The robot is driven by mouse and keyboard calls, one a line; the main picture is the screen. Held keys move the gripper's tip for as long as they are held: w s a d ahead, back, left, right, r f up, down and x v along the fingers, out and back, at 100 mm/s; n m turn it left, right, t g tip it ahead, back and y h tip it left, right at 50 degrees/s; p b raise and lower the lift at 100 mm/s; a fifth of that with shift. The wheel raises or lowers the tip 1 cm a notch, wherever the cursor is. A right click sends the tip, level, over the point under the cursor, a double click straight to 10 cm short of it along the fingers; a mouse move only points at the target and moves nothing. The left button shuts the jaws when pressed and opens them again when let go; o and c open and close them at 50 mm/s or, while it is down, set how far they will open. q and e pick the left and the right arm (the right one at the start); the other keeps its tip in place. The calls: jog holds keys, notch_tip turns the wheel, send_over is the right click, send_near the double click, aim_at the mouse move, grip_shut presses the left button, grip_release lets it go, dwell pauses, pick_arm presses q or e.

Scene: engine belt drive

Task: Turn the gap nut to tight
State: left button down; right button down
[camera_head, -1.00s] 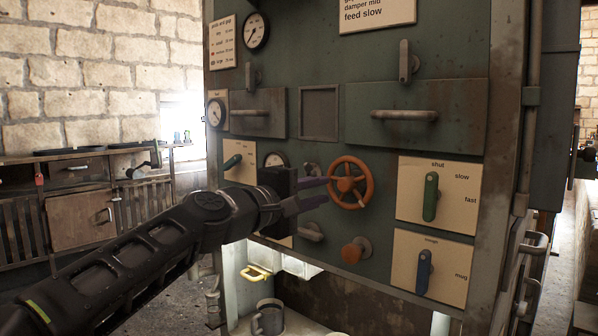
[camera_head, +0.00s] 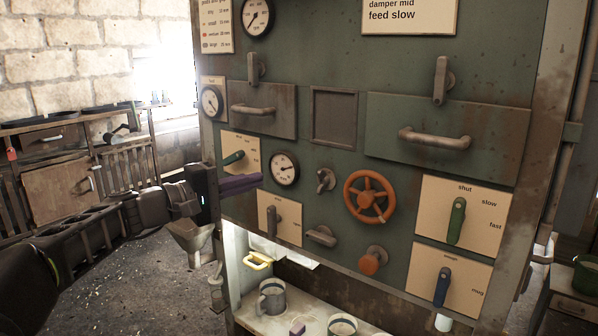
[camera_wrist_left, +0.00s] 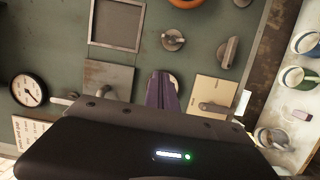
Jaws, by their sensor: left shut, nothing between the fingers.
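No label in view reads as gap nut, so I cannot tell which fitting it is. A grey lever on a small cream plate (camera_head: 265,202) stands upright at the lower left of the green panel; its print is too small to read. A small grey winged knob (camera_head: 325,180) sits left of the orange handwheel (camera_head: 370,196). In the left wrist view, the winged knob (camera_wrist_left: 172,40) and the cream plate (camera_wrist_left: 207,84) show beside my fingers. My left gripper (camera_head: 260,178) is shut and empty, its purple fingers in front of the panel's left part. My right gripper is not in view.
A teal lever (camera_head: 234,157), a gauge (camera_head: 285,168), a grey handle (camera_head: 321,236) and an orange knob (camera_head: 369,263) are close by. Green (camera_head: 456,220) and blue (camera_head: 443,286) levers stand at right. Mugs (camera_head: 272,296) stand on the shelf below.

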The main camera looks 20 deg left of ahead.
aim_at(322, 182)
pick_arm(q)
jog(key=shift+w+a, duration=0.1)
jog(key=w+d+p, duration=0.1)
jog(key=w+d, duration=0.1)
jog(key=d, duration=0.1)
jog(key=w+d+p, duration=0.1)
jog(key=w+d, duration=0.1)
jog(key=w+d+p, duration=0.1)
jog(key=w+d, duration=0.2)
jog(key=shift+d+p, duration=0.3)
jog(key=shift+p, duration=0.1)
jog(key=shift+s+d+f, duration=0.15)
jog(key=shift+s+d, duration=0.05)
jog(key=shift+d, duration=0.25)
